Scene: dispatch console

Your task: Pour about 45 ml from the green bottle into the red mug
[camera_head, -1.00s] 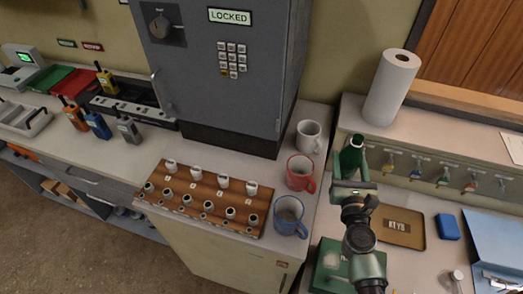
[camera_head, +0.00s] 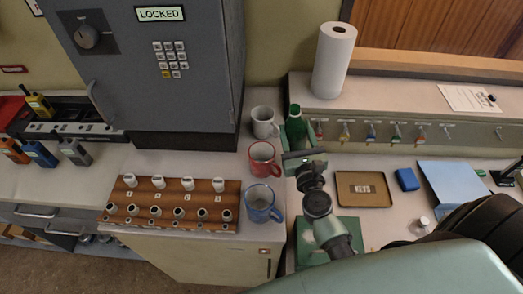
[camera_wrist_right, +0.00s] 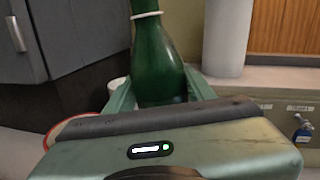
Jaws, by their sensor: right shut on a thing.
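The green bottle (camera_head: 295,124) is upright in my right gripper (camera_head: 298,152), to the right of the mugs in the head view. In the right wrist view the bottle (camera_wrist_right: 158,62) stands between the two fingers of the gripper (camera_wrist_right: 160,98), which is shut on it. The red mug (camera_head: 262,160) stands on the counter just left of the bottle, between a white mug and a blue mug. Part of its rim (camera_wrist_right: 62,130) shows at the lower left of the right wrist view. My left gripper is not in view.
The white mug (camera_head: 264,122) and blue mug (camera_head: 262,204) stand close to the red one. A wooden rack (camera_head: 170,222) lies left of them, below a grey safe (camera_head: 150,75). A paper roll (camera_head: 333,62) stands behind the bottle. Keys hang on the ledge at right.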

